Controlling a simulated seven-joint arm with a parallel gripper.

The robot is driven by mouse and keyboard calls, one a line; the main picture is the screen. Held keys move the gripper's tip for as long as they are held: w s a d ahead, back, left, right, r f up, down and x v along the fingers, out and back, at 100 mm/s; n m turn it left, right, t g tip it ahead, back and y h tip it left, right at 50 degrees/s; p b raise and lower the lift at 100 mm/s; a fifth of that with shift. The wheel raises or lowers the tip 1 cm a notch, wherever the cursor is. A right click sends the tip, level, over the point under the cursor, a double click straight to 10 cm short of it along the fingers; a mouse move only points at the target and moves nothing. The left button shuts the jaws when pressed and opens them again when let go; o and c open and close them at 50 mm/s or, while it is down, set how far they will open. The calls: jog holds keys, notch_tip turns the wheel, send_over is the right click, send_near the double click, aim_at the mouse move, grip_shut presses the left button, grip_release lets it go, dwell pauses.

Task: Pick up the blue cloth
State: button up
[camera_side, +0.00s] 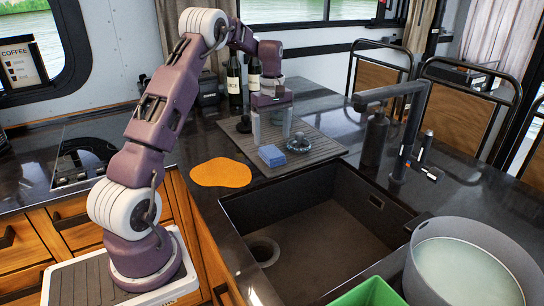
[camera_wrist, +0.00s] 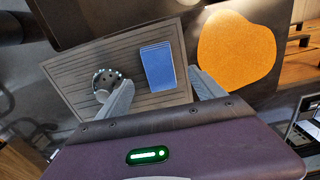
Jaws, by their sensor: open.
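The blue cloth (camera_side: 271,156) is a small folded rectangle lying on the grey ribbed drying board (camera_side: 240,135) behind the sink. In the wrist view the blue cloth (camera_wrist: 157,66) lies flat on the board, beyond the fingertips and between their lines. My gripper (camera_side: 272,143) is above the board, with its two fingers apart and nothing between them. In the wrist view my gripper (camera_wrist: 160,78) shows its fingers on either side, pointing towards the cloth. I cannot tell the exact height of the fingertips over the board.
A dark round brush-like object (camera_side: 299,143) sits on the board, right of the cloth. An orange cloth-like patch (camera_side: 221,172) lies left of the board. The sink (camera_side: 310,235) opens in front. A black tap (camera_side: 400,130) and dark bottle (camera_side: 375,135) stand right; bottles (camera_side: 234,85) stand behind.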

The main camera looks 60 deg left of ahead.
aim_at(272, 152)
notch_tip(272, 152, down, 6)
jog(key=shift+w+a+r, duration=0.1)
jog(key=shift+a+r, duration=0.05)
jog(key=shift+c, duration=0.5)
jog(key=c, duration=1.4)
jog(key=shift+o, duration=0.2)
notch_tip(272, 152, up, 10)
